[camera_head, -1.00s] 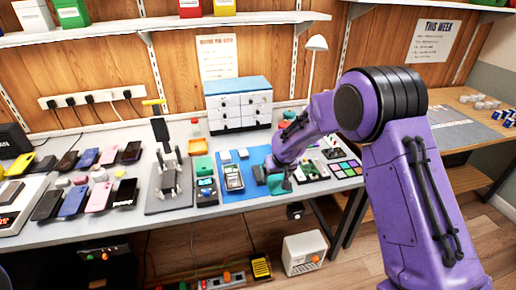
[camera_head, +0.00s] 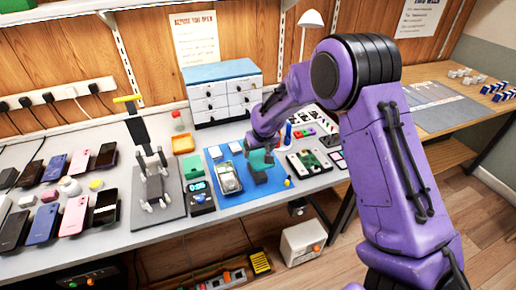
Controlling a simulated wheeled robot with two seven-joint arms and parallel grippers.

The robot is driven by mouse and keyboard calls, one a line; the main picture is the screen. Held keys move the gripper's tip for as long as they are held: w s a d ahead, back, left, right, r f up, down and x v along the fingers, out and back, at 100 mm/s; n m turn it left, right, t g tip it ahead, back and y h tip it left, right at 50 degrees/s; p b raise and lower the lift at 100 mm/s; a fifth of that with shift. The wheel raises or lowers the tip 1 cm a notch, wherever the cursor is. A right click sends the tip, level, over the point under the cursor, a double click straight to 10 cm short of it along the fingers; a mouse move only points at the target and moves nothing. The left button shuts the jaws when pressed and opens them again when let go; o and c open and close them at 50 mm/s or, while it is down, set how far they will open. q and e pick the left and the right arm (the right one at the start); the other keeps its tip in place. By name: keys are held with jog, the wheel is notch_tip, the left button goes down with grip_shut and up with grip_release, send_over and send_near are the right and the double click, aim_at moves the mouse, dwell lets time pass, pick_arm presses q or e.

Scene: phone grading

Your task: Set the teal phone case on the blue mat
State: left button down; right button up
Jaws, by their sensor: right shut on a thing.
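My right gripper (camera_head: 261,163) reaches down from the right over the blue mat (camera_head: 270,188). It is shut on the teal phone case (camera_head: 260,157), which shows at its fingers over the right part of the mat. The gripper partly hides the case, and I cannot tell whether the case touches the mat. An opened phone (camera_head: 228,178) lies on the left part of the mat. My left gripper is not in view.
A small display box (camera_head: 199,188) and a phone stand (camera_head: 154,188) are left of the mat. A drawer cabinet (camera_head: 223,93) stands behind it. A circuit board tray (camera_head: 310,162) lies to the right. Several phones lie at the far left.

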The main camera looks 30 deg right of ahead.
aim_at(259, 157)
jog(key=f+b, duration=0.2)
jog(key=f, duration=0.1)
jog(key=f+b, duration=0.1)
jog(key=b, duration=0.1)
jog(key=shift+w+f, duration=0.25)
jog(key=shift+f, duration=0.15)
jog(key=shift+s+f, duration=0.1)
jog(key=shift+f, duration=0.9)
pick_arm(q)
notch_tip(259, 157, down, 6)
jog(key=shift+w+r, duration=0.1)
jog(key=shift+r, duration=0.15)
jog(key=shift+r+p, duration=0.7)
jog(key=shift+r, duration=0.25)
pick_arm(e)
jog(key=shift+s+r, duration=0.1)
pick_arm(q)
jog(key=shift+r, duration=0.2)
pick_arm(e)
jog(key=shift+f, duration=0.35)
pick_arm(q)
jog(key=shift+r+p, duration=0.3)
jog(key=shift+p, duration=0.2)
pick_arm(e)
jog(key=shift+f, duration=0.1)
jog(key=o, duration=0.9)
jog(key=shift+c, duration=0.2)
